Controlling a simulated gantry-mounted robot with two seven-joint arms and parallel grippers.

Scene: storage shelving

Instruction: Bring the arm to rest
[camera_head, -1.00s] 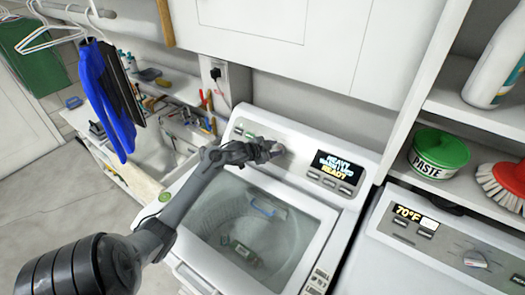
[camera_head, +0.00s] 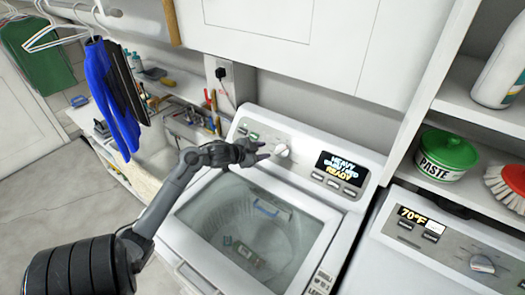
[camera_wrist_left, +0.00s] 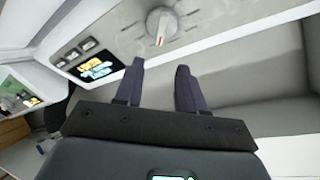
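My left gripper (camera_head: 262,153) is over the washing machine (camera_head: 335,222), just short of the round white knob (camera_head: 282,150) on its control panel. Its fingers are apart and nothing is between them. In the left wrist view the two dark fingers (camera_wrist_left: 158,80) are spread, with the knob (camera_wrist_left: 161,25) beyond their tips and clear of them. The washer's lit display (camera_head: 337,165) reads READY on its last line. My right gripper is not in either view.
Hangers (camera_head: 50,30) with a blue garment (camera_head: 112,100) hang at left. The dryer (camera_head: 450,260) stands at right, below shelves with a green PASTE tin (camera_head: 447,152) and a red brush (camera_head: 508,184). A white cabinet (camera_head: 290,50) overhangs the washer. A sink counter is behind my left arm.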

